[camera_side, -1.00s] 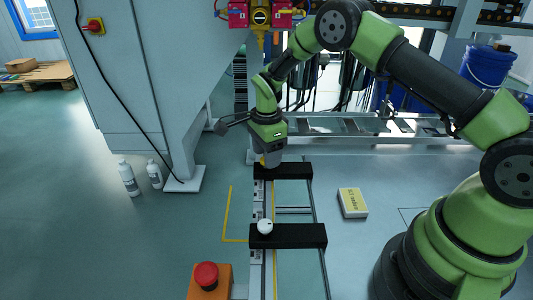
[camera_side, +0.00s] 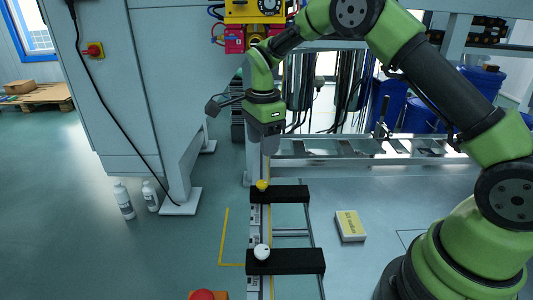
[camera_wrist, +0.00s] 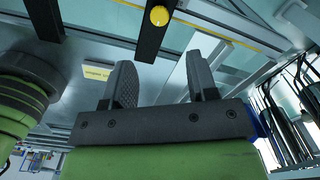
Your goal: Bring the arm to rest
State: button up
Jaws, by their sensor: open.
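My gripper (camera_side: 266,148) hangs above the far black bar (camera_side: 285,194) in the side view. In the wrist view, its two dark fingers stand wide apart with nothing between them (camera_wrist: 160,82). A yellow knob (camera_side: 262,185) sits on the far bar, below my gripper and clear of it. The same yellow knob (camera_wrist: 159,16) shows beyond the fingertips in the wrist view. A white knob (camera_side: 262,251) sits on the near black bar (camera_side: 297,262).
A red button (camera_side: 203,295) is at the bottom edge. White bottles (camera_side: 124,201) stand on the floor by a grey cabinet (camera_side: 120,100). A metal rail (camera_side: 370,147) runs behind the bars.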

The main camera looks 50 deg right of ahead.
jog(key=s+a+r+n+t+y, duration=0.1)
jog(key=s+r+n+t, duration=0.1)
jog(key=s+r+n, duration=0.45)
jog(key=s+a+r+n+t, duration=0.2)
jog(key=s+r, duration=0.2)
jog(key=r, duration=0.5)
jog(key=s+n+t, duration=0.1)
jog(key=s+n, duration=0.3)
jog(key=s, duration=0.3)
jog(key=s+a+r+n+t+y, duration=0.1)
jog(key=s+n, duration=0.3)
jog(key=s, duration=0.4)
jog(key=shift+a+r+n+t, duration=0.25)
jog(key=shift+r+n+t, duration=0.1)
jog(key=shift+t, duration=0.25)
